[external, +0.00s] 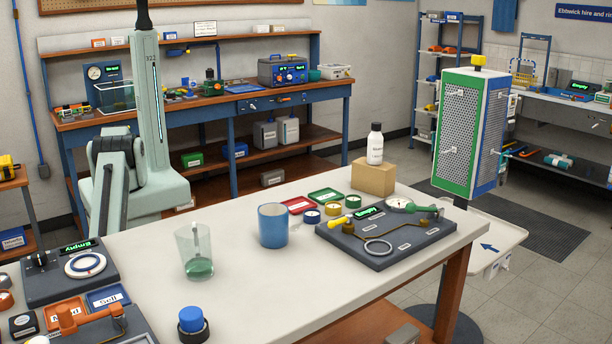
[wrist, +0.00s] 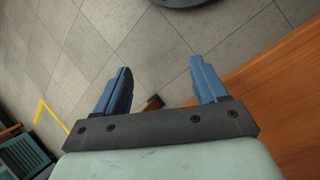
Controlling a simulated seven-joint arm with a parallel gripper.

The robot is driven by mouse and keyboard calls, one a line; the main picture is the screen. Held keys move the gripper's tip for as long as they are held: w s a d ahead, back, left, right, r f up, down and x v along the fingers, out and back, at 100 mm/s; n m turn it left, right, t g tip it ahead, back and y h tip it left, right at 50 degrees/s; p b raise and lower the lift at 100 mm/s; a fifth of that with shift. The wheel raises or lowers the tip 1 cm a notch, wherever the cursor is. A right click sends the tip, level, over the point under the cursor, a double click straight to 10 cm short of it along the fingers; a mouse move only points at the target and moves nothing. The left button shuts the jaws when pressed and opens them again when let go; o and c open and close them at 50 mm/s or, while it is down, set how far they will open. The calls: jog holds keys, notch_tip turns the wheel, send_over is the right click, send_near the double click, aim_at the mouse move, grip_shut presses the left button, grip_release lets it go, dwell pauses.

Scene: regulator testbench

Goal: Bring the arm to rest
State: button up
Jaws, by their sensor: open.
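In the wrist view my gripper (wrist: 160,65) has its two blue fingers spread well apart, with nothing between them. It hangs over the grey tiled floor (wrist: 70,40), beside a wooden surface (wrist: 285,110) at the right. In the external view my pale green arm rises at the left behind the white-topped table (external: 330,280). My gripper cannot be made out in that view.
The table carries a glass with green liquid (external: 197,252), a blue mug (external: 272,226), a blue-capped item (external: 191,322), a dark test board (external: 385,247) and a white bottle (external: 375,146) on a box (external: 373,178). The front middle is clear.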

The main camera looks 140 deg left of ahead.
jog(key=s+a+f+n, duration=0.1)
jog(key=s+a+n, duration=0.2)
jog(key=a, duration=0.7)
jog(key=s+a+f+n+g, duration=0.1)
jog(key=s+a+n, duration=0.3)
jog(key=a, duration=0.6)
jog(key=shift+s+a, duration=0.35)
jog(key=shift+s, duration=0.05)
